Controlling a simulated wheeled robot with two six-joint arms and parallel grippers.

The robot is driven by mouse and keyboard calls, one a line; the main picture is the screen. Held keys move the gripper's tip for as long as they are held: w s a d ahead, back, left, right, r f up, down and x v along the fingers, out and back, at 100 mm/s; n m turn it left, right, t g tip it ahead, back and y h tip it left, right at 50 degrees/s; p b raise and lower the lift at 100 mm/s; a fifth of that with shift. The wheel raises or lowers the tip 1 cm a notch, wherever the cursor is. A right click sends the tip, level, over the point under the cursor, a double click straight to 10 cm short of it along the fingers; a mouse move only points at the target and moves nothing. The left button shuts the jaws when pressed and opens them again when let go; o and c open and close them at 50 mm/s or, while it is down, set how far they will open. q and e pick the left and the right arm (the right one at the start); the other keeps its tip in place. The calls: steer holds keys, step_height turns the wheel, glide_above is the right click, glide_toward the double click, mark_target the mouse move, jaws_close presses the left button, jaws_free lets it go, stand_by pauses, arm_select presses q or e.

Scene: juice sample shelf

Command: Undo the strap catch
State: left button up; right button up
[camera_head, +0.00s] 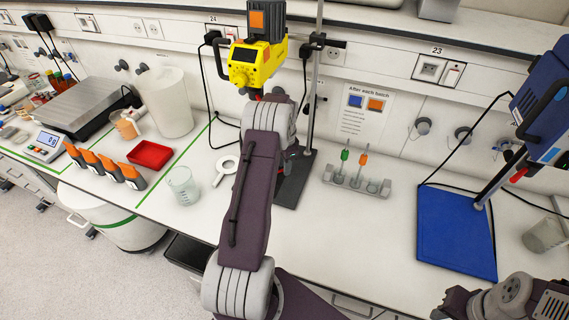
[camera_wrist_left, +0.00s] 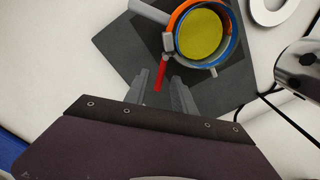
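In the left wrist view a round holder with a blue rim (camera_wrist_left: 239,38) and an orange strap (camera_wrist_left: 184,13) rings a yellow disc (camera_wrist_left: 200,34). A grey catch block (camera_wrist_left: 168,42) sits on its left side, and a narrow red lever (camera_wrist_left: 161,74) extends from there toward me. My left gripper (camera_wrist_left: 160,77) is open, one finger on each side of the red lever; I cannot tell whether either touches it. In the head view my left arm hides most of this area.
A yellow mixer (camera_head: 251,62) hangs on a stand, its dark base plate (camera_head: 290,188) on the bench. A tube rack (camera_head: 356,184) stands to the right, with a blue stand base (camera_head: 455,235) beyond. A glass beaker (camera_head: 183,187) and white ring (camera_head: 226,166) lie left.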

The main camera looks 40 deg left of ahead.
arm_select(q)
jaws_close()
steer(key=shift+s+d+m, duration=0.15)
steer(key=shift+d+m, duration=0.05)
steer(key=shift+m, duration=0.55)
steer(key=shift+s+d+m, duration=0.1)
steer(key=shift+d+m, duration=0.05)
steer(key=shift+m, duration=0.6)
jaws_free()
steer(key=shift+r, duration=0.1)
